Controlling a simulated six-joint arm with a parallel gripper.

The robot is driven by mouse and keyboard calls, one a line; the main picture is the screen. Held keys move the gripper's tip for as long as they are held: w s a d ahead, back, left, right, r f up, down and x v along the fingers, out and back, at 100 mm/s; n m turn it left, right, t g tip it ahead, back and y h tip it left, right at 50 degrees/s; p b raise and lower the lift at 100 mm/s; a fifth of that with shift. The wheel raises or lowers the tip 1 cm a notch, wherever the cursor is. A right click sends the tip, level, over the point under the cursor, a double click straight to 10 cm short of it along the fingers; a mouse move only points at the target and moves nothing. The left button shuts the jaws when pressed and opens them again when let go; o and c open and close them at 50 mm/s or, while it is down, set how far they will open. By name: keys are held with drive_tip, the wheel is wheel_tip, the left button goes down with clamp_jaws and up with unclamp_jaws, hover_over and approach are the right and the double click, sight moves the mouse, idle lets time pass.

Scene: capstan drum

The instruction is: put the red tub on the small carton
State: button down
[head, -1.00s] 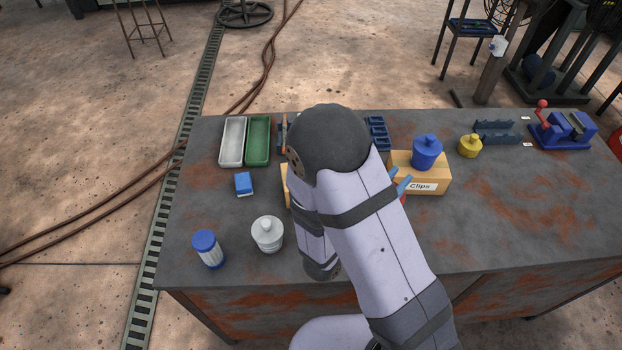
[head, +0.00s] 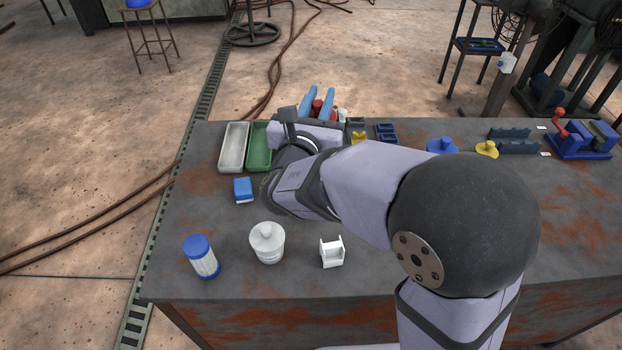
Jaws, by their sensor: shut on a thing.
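My gripper (head: 317,101) has its blue fingers near the back edge of the table, to the right of the green tray. It is shut on a red thing (head: 318,107), which looks like the red tub and shows only in part between and beside the fingers. Whether it touches anything below cannot be told. The small carton is hidden behind my arm. The larger carton marked "Clips", seen earlier, is hidden too; only the blue tub (head: 441,146) above it shows past my arm.
A grey tray (head: 233,146) and a green tray (head: 258,158) lie at back left. A blue box (head: 243,189), a blue-capped jar (head: 202,257), a white tub (head: 267,242) and a white holder (head: 332,252) stand in front. A yellow tub (head: 486,149) and a blue vise (head: 583,139) stand right.

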drive_tip(key=shift+w+a+f+n+y, duration=0.2)
drive_tip(key=shift+a+f+n+y, duration=0.15)
drive_tip(key=shift+a+f, duration=0.4)
wheel_tip(320, 180, down, 10)
drive_tip(key=shift+p, duration=0.3)
drive_tip(key=shift+f, duration=0.25)
drive_tip(key=c, duration=1.6)
unclamp_jaws()
drive_tip(key=shift+r, duration=0.2)
drive_tip(key=b+v, duration=0.2)
drive_tip(key=v, duration=1)
drive_tip(key=shift+s+f, duration=0.1)
drive_tip(key=shift+f, duration=0.05)
drive_tip(key=shift+d, duration=0.1)
